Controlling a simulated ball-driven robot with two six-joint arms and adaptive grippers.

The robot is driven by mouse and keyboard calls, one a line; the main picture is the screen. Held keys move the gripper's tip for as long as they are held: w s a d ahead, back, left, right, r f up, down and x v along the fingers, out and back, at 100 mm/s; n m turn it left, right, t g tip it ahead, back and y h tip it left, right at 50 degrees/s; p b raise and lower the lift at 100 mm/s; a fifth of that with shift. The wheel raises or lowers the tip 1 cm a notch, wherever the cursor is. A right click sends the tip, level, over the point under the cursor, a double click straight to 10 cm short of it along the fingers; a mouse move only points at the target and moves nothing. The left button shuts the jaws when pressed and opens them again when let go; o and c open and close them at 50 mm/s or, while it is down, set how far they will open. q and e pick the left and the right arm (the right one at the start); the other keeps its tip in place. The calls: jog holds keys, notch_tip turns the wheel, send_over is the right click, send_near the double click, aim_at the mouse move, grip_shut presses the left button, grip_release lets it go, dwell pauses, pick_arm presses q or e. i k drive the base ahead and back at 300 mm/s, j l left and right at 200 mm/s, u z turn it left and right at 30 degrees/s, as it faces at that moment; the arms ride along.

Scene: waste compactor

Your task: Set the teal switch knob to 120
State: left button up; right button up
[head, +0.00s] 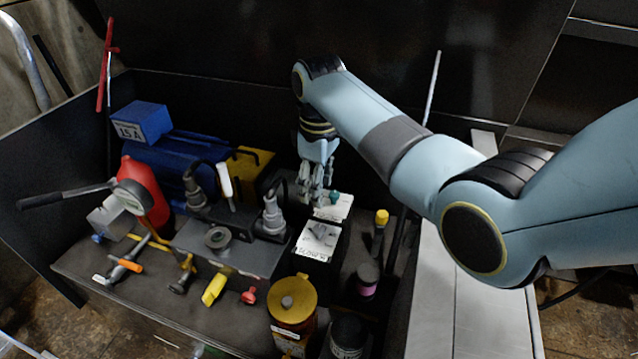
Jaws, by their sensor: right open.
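The teal switch knob (334,196) is small and sits on a white-faced panel (340,208) at the back middle of the bench. My right gripper (316,198) points down just left of the knob, very close to it. Its fingers are open, and I cannot tell whether they touch the knob. The knob's dial marks are too small to read. My left gripper is not in view.
In front of the panel stands a second white-topped box (318,240) with a grey knob. A yellow-topped post (379,225) is to the right.

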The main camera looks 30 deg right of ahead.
aim_at(334, 197)
jog(key=k+j, duration=0.65)
jog(key=k, duration=0.25)
